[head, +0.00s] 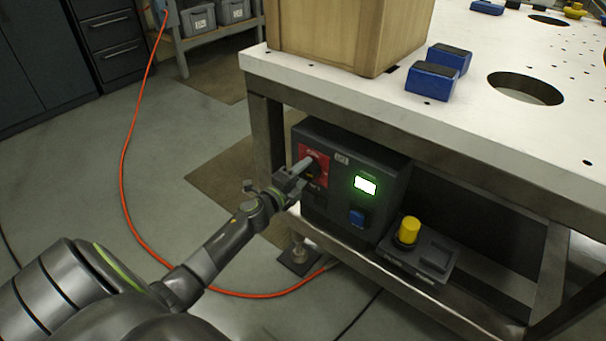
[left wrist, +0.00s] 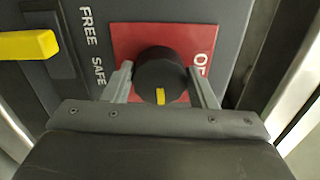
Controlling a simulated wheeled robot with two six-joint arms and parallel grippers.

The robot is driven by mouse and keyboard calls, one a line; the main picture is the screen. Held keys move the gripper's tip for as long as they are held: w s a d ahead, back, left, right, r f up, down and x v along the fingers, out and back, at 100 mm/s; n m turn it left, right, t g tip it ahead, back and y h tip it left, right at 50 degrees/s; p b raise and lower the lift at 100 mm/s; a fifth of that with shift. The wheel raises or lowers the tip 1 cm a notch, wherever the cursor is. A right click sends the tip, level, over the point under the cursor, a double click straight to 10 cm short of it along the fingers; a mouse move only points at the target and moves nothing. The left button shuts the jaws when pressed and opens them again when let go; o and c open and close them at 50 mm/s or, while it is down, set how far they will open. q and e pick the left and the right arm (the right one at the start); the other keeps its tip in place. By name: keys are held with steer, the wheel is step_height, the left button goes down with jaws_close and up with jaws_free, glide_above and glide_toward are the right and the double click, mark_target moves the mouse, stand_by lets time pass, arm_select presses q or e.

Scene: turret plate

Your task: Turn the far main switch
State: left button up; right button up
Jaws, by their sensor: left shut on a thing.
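The main switch is a round black knob (left wrist: 160,72) with a short yellow mark, on a red plate (left wrist: 122,42). The red plate also shows in the head view (head: 322,157), on the front of a dark control box under the table. My left gripper (left wrist: 163,78) is shut on the knob, one finger on each side. In the head view my left gripper (head: 302,166) reaches the box from the left and hides most of the knob. In the left wrist view the yellow mark points toward the gripper's palm. The plate's lettering is partly cut off.
The box carries a lit green display (head: 365,184) and a blue button (head: 357,218). A yellow knob (head: 408,229) stands on a lower unit to the right. A yellow handle (left wrist: 28,45) lies left of the plate. The white table (head: 450,125) overhangs the box. An orange cable (head: 123,160) crosses the floor.

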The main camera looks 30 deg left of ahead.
arm_select(q)
steer(key=shift+m, duration=0.5)
arm_select(e)
steer(key=shift+w+r, duration=0.15)
arm_select(q)
steer(key=o, duration=1)
arm_select(e)
steer(key=shift+w+a, duration=0.1)
arm_select(q)
steer(key=s+b, duration=0.3)
steer(key=s, duration=0.2)
steer(key=s+a+b, duration=0.1)
steer(key=s+b, duration=0.2)
steer(key=s, duration=0.3)
steer(key=s+b, duration=0.3)
steer(key=s, duration=0.3)
steer(key=shift+s+a+f+b, duration=0.1)
steer(key=shift+s+a+b, duration=0.1)
steer(key=shift+b, duration=0.15)
arm_select(e)
steer(key=w+a+r+t, duration=0.1)
steer(key=w+r+t, duration=0.2)
steer(key=r, duration=0.4)
steer(key=w+r+t, duration=0.4)
steer(key=w+r, duration=0.2)
steer(key=r, duration=0.2)
steer(key=shift+w+a+t+y, duration=0.25)
steer(key=shift+a+t+y, duration=0.05)
steer(key=shift+a, duration=0.1)
